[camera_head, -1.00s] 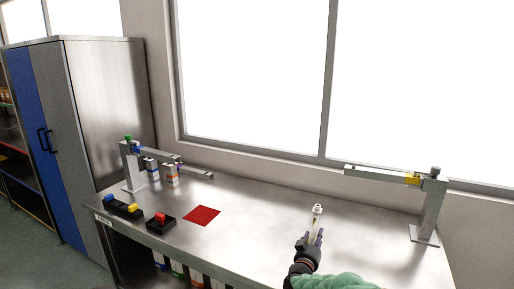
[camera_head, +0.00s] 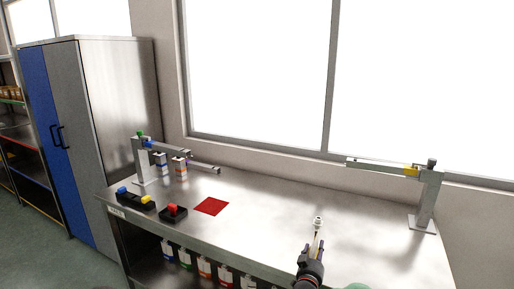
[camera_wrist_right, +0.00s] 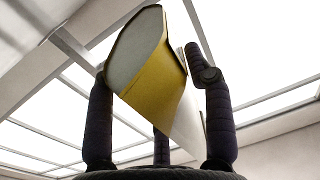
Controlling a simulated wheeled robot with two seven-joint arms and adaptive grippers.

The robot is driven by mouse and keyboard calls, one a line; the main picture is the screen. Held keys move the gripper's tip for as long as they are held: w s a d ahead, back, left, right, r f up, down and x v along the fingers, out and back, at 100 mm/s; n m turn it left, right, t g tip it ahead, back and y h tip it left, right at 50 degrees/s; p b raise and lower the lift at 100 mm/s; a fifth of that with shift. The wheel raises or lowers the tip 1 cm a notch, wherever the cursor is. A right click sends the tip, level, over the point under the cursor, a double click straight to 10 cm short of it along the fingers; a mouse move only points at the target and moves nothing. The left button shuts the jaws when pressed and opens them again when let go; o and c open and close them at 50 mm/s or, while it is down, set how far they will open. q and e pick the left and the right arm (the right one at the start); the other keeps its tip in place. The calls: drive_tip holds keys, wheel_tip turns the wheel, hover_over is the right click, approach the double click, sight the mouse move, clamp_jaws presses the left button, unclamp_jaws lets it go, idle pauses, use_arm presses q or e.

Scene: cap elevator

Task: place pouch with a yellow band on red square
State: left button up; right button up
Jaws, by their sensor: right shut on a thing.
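The red square (camera_head: 211,206) lies flat and bare on the steel bench, left of centre in the head view. My right gripper (camera_head: 317,245) is at the lower middle of the head view, over the bench and right of the red square. It is shut on a pale pouch (camera_head: 318,225), which sticks up above the fingers. In the right wrist view, the pouch with a yellow band (camera_wrist_right: 158,78) is tilted between the dark fingers of the gripper (camera_wrist_right: 160,95). Its yellow band shows clearly there. My left gripper is not in view.
Two black button boxes, one with a red button (camera_head: 173,212), one with blue and yellow (camera_head: 136,200), stand at the bench's left front. A metal post with an arm (camera_head: 139,160) stands behind them, another (camera_head: 428,200) at right. The bench middle is clear.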

drive_tip(key=s+a+f+n+y, duration=0.1)
drive_tip(key=s+f+y, duration=0.1)
drive_tip(key=s, duration=0.5)
drive_tip(key=s+f+n+y, duration=0.1)
drive_tip(key=s+f+y, duration=0.1)
drive_tip(key=s+f, duration=0.2)
drive_tip(key=s+a+f+n+t+y, duration=0.1)
drive_tip(key=s+f+n+y, duration=0.1)
drive_tip(key=s, duration=0.8)
drive_tip(key=shift+s+a+f, duration=0.3)
drive_tip(key=shift+s+f, duration=0.1)
drive_tip(key=shift+f, duration=0.5)
